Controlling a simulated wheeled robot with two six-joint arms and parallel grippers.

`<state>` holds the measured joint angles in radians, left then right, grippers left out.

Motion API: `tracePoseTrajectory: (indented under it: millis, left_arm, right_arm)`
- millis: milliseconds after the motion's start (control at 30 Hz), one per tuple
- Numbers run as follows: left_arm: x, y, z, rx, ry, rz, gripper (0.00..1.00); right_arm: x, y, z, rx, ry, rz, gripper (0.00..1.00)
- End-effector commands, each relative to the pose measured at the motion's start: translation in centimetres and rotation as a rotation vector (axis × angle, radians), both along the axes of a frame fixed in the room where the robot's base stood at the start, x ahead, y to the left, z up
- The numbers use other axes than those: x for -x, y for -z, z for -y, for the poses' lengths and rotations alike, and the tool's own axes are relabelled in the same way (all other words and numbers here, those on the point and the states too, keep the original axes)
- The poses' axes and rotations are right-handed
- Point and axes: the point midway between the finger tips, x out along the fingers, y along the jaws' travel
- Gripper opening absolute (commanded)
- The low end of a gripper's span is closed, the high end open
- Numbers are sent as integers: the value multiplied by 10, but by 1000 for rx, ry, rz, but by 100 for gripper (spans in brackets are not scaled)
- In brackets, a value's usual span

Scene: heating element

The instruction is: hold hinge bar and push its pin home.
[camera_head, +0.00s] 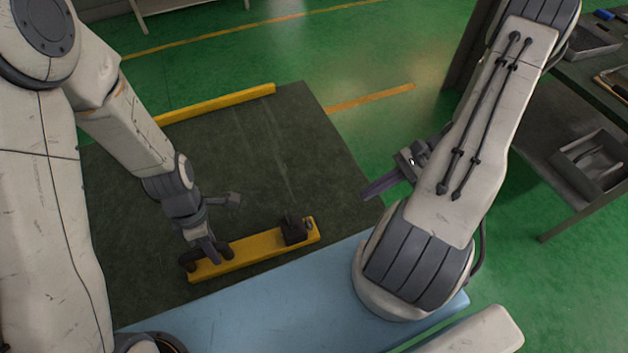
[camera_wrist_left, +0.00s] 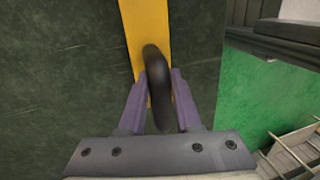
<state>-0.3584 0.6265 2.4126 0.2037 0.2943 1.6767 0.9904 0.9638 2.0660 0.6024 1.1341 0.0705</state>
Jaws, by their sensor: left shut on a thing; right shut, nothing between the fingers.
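The yellow hinge bar (camera_head: 262,248) lies on the dark mat near the blue surface, with a black block (camera_head: 292,229) near its right end. A small grey part beside the block (camera_head: 309,226) may be the pin; how deep it sits cannot be told. My left gripper (camera_head: 211,248) is shut on the bar's black rounded handle at the left end. In the left wrist view the handle (camera_wrist_left: 156,80) stands between the purple fingers, over the yellow bar (camera_wrist_left: 147,25). My right gripper (camera_head: 380,186) is shut and empty, up and right of the bar's right end.
The dark mat (camera_head: 310,140) is mostly clear behind the bar. A second yellow bar (camera_head: 215,104) lies along its back edge. The blue surface (camera_head: 270,300) is in front. A workbench with trays (camera_head: 590,160) stands at right on the green floor.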

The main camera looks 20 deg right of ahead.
Motion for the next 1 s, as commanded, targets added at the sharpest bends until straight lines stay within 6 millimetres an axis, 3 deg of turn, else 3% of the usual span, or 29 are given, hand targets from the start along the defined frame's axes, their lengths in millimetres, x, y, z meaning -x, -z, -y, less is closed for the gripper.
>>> tracePoseTrajectory:
  millis: [433, 467, 500, 533, 867, 1000]
  left_arm:
    - [1, 0, 0, -1, 1, -3, 0]
    - [1, 0, 0, -1, 1, -3, 43]
    - [1, 0, 0, -1, 1, -3, 59]
    - [1, 0, 0, -1, 1, -3, 67]
    - [0, -1, 0, 0, 1, -1, 67]
    - [-3, -13, 1, 3, 2, 3, 67]
  right_arm:
    - [0, -2, 3, 0, -1, 1, 0]
    - [0, -2, 3, 0, -1, 1, 0]
    - [0, -2, 3, 0, -1, 1, 0]
    - [0, -2, 3, 0, -1, 1, 0]
    - [0, -2, 3, 0, -1, 1, 0]
    - [0, -2, 3, 0, -1, 1, 0]
